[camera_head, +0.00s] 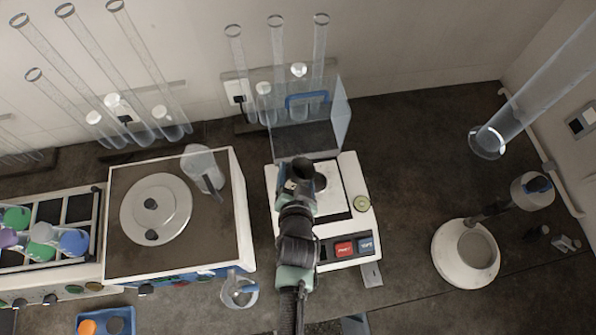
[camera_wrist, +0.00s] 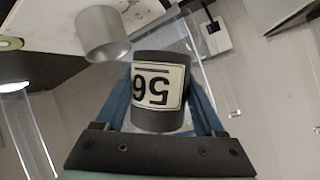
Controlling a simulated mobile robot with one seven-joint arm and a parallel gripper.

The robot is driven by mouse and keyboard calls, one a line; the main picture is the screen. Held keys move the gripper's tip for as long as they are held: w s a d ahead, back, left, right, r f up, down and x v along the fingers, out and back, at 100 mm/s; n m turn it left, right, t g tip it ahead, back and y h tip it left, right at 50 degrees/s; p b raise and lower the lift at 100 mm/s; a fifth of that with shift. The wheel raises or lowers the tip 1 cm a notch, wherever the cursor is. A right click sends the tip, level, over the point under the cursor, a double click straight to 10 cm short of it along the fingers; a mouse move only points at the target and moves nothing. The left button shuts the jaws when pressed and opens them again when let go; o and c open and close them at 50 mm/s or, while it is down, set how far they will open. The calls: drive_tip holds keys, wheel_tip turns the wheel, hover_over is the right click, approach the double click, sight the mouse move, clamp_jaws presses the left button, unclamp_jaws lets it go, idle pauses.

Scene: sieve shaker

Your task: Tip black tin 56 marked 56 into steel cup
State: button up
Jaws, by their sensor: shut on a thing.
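The black tin (camera_wrist: 160,118) has a white label reading 56, which appears upside down in the wrist view. My gripper (camera_wrist: 160,95) is shut on it, one blue finger on each side. In the head view the tin (camera_head: 302,169) shows as a dark cylinder at the end of my gripper (camera_head: 298,187), above the balance. The steel cup (camera_wrist: 102,34) is just beyond and left of the tin in the wrist view, apart from it. In the head view the cup (camera_head: 320,182) is on the balance, partly hidden by the tin. The tin's contents are not visible.
The balance (camera_head: 345,232) has red and blue buttons and a clear shield (camera_head: 341,115) at its back. A shaker box (camera_head: 122,262) with a glass beaker (camera_head: 203,168) stands left. A white round device (camera_head: 466,253) stands right. Dark bench between them is mostly clear.

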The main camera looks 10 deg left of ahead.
drive_tip(key=m+y+b, duration=0.1)
drive_tip(key=m+g+y+b, duration=0.1)
drive_tip(key=y+b, duration=0.1)
drive_tip(key=shift+a+m+b, duration=0.3)
drive_tip(key=shift+m, duration=0.1)
drive_tip(key=shift+m+y+b, duration=0.7)
drive_tip(key=shift+b, duration=0.05)
drive_tip(key=b, duration=0.1)
drive_tip(key=m+y, duration=0.1)
drive_tip(key=m+y+b, duration=0.1)
drive_tip(key=shift+d+f+b, duration=0.3)
drive_tip(key=shift+w+d+r+m+y+b, duration=0.1)
drive_tip(key=shift+d+r+m+y+b, duration=0.15)
drive_tip(key=shift+m+y, duration=0.25)
drive_tip(key=shift+w+d+m+y+b, duration=0.1)
drive_tip(key=shift+m+y+b, duration=0.2)
drive_tip(key=shift+m+y, duration=0.2)
drive_tip(key=shift+d+r+m+y, duration=0.25)
drive_tip(key=shift+r+m+y, duration=0.3)
drive_tip(key=shift+m+y, duration=0.2)
drive_tip(key=shift+s+a+r+n+h+p, duration=0.15)
drive_tip(key=shift+a+n+h+p, duration=0.25)
drive_tip(key=shift+n+h+p, duration=0.2)
drive_tip(key=shift+a+f+n+g+h+p, duration=0.15)
drive_tip(key=shift+f+n+g+h+p, duration=0.05)
drive_tip(key=shift+n+g+h+p, duration=0.2)
drive_tip(key=shift+f+n, duration=0.2)
drive_tip(key=shift+n, duration=0.05)
